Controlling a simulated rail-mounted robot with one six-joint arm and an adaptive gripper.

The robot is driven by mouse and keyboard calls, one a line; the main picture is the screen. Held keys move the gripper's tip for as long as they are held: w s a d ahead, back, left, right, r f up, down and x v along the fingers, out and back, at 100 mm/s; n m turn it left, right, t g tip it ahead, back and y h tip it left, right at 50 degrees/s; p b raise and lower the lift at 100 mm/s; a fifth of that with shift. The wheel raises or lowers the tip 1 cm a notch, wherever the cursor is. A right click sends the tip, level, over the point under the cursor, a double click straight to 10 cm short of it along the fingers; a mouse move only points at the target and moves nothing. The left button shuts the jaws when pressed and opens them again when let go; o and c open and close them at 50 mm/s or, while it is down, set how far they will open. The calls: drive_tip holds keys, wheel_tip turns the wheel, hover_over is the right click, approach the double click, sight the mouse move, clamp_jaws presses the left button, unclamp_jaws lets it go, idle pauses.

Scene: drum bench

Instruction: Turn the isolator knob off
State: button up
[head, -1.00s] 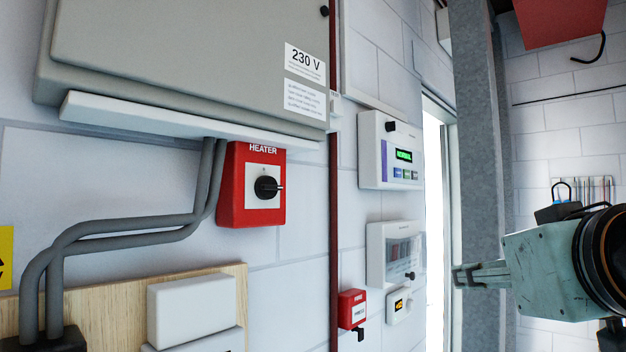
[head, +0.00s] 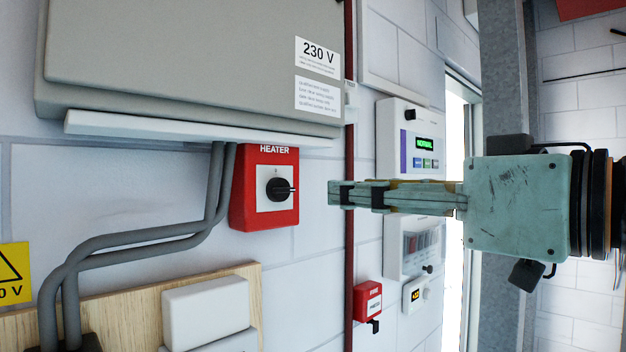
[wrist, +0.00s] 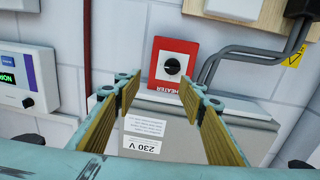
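The isolator is a red box (head: 250,215) marked HEATER on the white block wall, with a black knob (head: 279,189) on a pale plate. The knob's pointer lies level and points right in the head view. My gripper (head: 335,194) is to the right of the knob, apart from it, with its fingers pointing left toward it. In the wrist view the fingers of my gripper (wrist: 158,90) are spread wide with nothing between them. The knob (wrist: 172,66) shows upside down beyond the fingertips, between them. The red box (wrist: 160,80) is unobstructed.
A grey 230 V cabinet (head: 190,60) with a protruding white ledge (head: 180,127) hangs just above the isolator. Grey conduits (head: 190,236) run beside it. A dark red pipe (head: 350,255), a red fire call point (head: 367,300) and a panel reading NORMAL (head: 400,115) are to the right.

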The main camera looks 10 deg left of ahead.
sight(286, 188)
drive_tip(key=shift+s+a+r+n+g+y, duration=0.1)
drive_tip(key=shift+s+a+n+g+y, duration=0.3)
drive_tip(key=shift+s+a, duration=0.3)
drive_tip(key=shift+w+a, duration=0.15)
drive_tip(key=shift+x, duration=6.65)
drive_tip(key=shift+c, duration=0.7)
drive_tip(key=c, duration=0.7)
